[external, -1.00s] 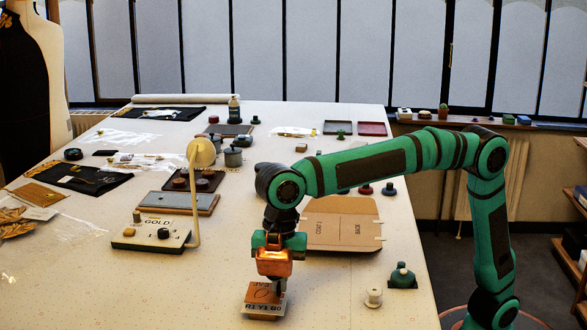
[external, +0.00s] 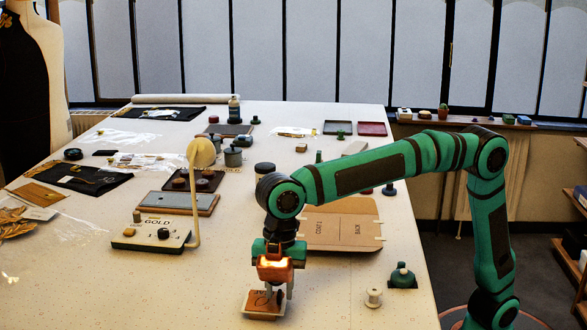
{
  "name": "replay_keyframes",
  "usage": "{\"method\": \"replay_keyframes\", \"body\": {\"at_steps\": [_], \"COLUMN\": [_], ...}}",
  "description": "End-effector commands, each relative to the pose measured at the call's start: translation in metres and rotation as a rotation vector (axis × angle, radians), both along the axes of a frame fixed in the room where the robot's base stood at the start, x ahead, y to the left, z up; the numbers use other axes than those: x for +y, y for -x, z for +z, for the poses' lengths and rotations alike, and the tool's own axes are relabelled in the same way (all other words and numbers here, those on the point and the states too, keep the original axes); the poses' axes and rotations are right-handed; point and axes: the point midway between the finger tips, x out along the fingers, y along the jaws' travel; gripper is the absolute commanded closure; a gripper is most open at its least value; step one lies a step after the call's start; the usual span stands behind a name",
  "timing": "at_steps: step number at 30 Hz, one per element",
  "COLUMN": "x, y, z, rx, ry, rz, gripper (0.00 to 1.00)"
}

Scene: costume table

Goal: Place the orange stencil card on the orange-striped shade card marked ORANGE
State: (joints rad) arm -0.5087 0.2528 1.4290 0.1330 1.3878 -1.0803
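My gripper (external: 277,288) points down at the front of the table, directly over a small card or short stack of cards. A pale finger shows at the right of the card, but whether the fingers are closed on it is unclear. The orange-brown top card (external: 261,299) carries a dark curved mark and has a pale border or pale layer around and under it. I cannot tell the stencil card from the shade card here, and no ORANGE lettering is readable.
A box marked GOLD (external: 150,234) with a cream lamp (external: 200,155) stands to the left. A flat brown carton (external: 345,225) lies behind my gripper.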

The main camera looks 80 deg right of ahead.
Motion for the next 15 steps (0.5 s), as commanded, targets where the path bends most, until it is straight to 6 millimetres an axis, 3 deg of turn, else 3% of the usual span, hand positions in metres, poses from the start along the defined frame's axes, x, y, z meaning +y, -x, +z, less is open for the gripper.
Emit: {"method": "replay_keyframes", "body": {"at_steps": [5,15], "x": [-0.003,-0.012], "y": [-0.001,-0.001], "z": [0.019,0.083], "rx": [-0.003,-0.003], "ry": [-0.001,-0.002], "rz": [0.0,0.001], "gripper": [0.71,0.71]}}
